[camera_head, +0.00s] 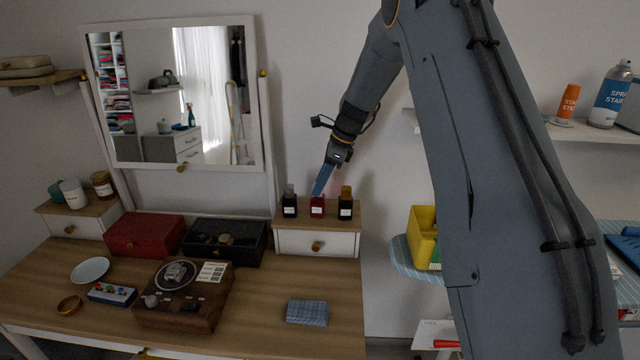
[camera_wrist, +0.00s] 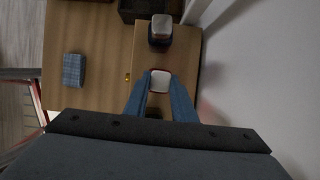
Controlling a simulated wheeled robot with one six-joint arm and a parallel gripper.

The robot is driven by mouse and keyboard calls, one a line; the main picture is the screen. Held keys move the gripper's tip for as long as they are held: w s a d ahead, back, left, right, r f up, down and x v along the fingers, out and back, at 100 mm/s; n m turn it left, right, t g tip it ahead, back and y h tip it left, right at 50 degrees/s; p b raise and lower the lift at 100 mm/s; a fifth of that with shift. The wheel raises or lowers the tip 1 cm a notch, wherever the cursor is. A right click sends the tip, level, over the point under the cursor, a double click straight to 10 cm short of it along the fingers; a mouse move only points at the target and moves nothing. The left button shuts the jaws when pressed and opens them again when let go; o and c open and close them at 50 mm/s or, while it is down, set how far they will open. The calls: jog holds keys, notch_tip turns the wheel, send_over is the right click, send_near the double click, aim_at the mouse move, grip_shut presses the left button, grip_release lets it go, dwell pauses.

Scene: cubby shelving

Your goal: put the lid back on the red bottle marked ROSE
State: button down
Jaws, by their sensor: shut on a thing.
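The red bottle (camera_head: 317,207) stands upright on the small raised drawer box, between two dark bottles. Its label is too small to read. My gripper (camera_head: 319,191) reaches down from above, with its blue fingers right over the red bottle's neck. In the wrist view, my gripper (camera_wrist: 160,88) is shut on a pale, square-topped lid (camera_wrist: 160,80), one finger on each side. Red of the bottle shows around the lid's edge below. The lid is in line with the bottle; I cannot tell whether it rests on the neck or sits slightly above.
A dark bottle with a silver cap (camera_head: 289,202) stands close on the left, and one with a gold cap (camera_head: 346,203) close on the right. The drawer box (camera_head: 318,243) sits against the wall beside the mirror (camera_head: 172,95). A blue cloth (camera_head: 307,312) lies on the table.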

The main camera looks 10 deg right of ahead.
jog(key=shift+f, duration=0.1)
dwell(0.3)
jog(key=c, duration=1)
grip_release()
jog(key=shift+r+p, duration=2.25)
jog(key=shift+r, duration=1.3)
grip_shut()
jog(key=shift+f+b, duration=0.8)
jog(key=shift+f, duration=1.45)
jog(key=shift+r, duration=0.15)
